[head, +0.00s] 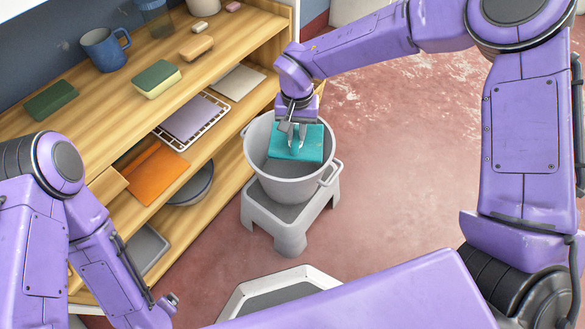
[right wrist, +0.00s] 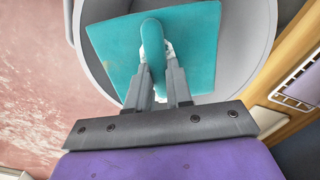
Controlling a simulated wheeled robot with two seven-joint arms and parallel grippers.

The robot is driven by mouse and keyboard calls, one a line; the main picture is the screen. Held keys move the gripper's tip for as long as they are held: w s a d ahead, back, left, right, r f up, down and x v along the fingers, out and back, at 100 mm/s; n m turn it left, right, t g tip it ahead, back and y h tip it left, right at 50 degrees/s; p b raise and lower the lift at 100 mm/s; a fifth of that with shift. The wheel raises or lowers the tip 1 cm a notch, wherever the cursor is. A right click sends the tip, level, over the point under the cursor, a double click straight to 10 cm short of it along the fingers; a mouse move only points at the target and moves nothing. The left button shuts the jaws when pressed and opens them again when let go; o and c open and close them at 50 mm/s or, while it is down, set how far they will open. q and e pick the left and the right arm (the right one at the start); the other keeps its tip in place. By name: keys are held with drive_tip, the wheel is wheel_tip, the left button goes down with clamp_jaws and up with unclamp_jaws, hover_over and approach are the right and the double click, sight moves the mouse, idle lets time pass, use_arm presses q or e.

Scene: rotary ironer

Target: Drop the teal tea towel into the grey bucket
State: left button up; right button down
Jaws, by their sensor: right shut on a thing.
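The teal tea towel (head: 312,143) is a folded flat square with a raised fold in its middle. My right gripper (head: 297,142) is shut on that fold and holds the towel over the mouth of the grey bucket (head: 285,188). In the right wrist view the towel (right wrist: 200,45) shows between the fingertips (right wrist: 157,68), with the bucket's rim (right wrist: 92,75) around and behind it. I cannot tell how far below the rim the towel hangs. My left arm is at the lower left, and its gripper (head: 170,302) shows only in part; its fingers are unclear.
The bucket stands on a grey stool (head: 292,232). A wooden shelf unit at the left holds a blue mug (head: 105,49), sponges (head: 155,79), an orange cloth (head: 157,173) and a lilac cloth on a wire rack (head: 207,130). The red floor at the right is clear.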

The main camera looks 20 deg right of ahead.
drive_tip(key=c, duration=0.9)
unclamp_jaws()
drive_tip(key=shift+c, duration=0.2)
wheel_tip(320, 180, up, 11)
drive_tip(key=p, duration=0.4)
drive_tip(key=shift+f+p, duration=0.2)
drive_tip(key=shift+p, duration=0.2)
